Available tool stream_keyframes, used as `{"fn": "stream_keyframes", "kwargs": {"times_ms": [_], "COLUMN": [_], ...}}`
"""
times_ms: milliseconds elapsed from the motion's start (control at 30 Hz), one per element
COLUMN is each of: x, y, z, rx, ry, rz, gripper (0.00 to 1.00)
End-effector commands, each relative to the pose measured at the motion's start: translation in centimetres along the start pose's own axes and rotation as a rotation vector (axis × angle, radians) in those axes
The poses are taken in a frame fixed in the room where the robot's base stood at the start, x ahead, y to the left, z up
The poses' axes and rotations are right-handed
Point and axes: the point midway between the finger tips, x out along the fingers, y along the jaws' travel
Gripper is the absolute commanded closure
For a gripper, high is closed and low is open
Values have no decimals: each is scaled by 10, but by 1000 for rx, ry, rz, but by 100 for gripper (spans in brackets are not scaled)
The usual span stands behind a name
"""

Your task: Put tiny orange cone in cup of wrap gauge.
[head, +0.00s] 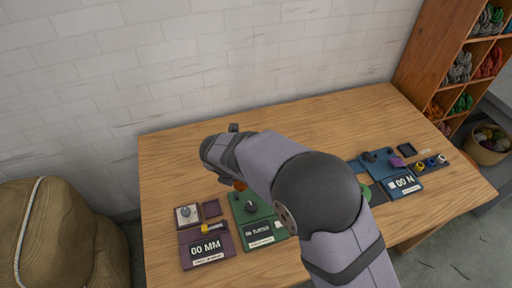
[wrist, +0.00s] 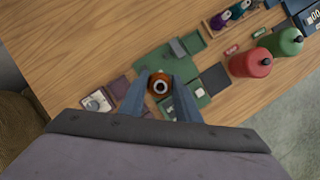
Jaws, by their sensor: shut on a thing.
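The tiny orange cone (wrist: 160,83) is between the fingertips of my gripper (wrist: 161,92) in the wrist view, seen from above with a dark hole in its top. The gripper is shut on it. In the head view only a bit of orange (head: 240,185) shows below my arm, and the fingers are mostly hidden. A green gauge marked with what looks like "00 TURNS" (head: 257,234), probably the wrap gauge, lies on the table. In the wrist view its green board (wrist: 188,92) is below and around the held cone. I cannot tell which part is its cup.
A maroon "00 MM" gauge (head: 207,249) stands left of the green one. A blue "00 N" gauge (head: 404,184) is at the right. A red bottle (wrist: 250,63), a green bottle (wrist: 287,42) and a wooden tray (wrist: 216,29) with coloured cones are nearby. The table's back left is clear.

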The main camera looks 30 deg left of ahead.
Motion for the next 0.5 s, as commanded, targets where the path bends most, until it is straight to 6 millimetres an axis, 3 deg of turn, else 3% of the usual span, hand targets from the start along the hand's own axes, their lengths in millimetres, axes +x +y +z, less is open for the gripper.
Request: {"fn": "stream_keyframes", "kwargs": {"times_ms": [33,133,267,300,500], "x": [-6,1,32,43,51], "y": [3,11,24,30,66], "z": [-10,-33,-63,-67,-65], "rx": [-35,-105,-239,-283,-436], "ry": [4,5,6,5,-1], "rz": [7,36,92,113,184], "gripper": [92,92,92,92,92]}}
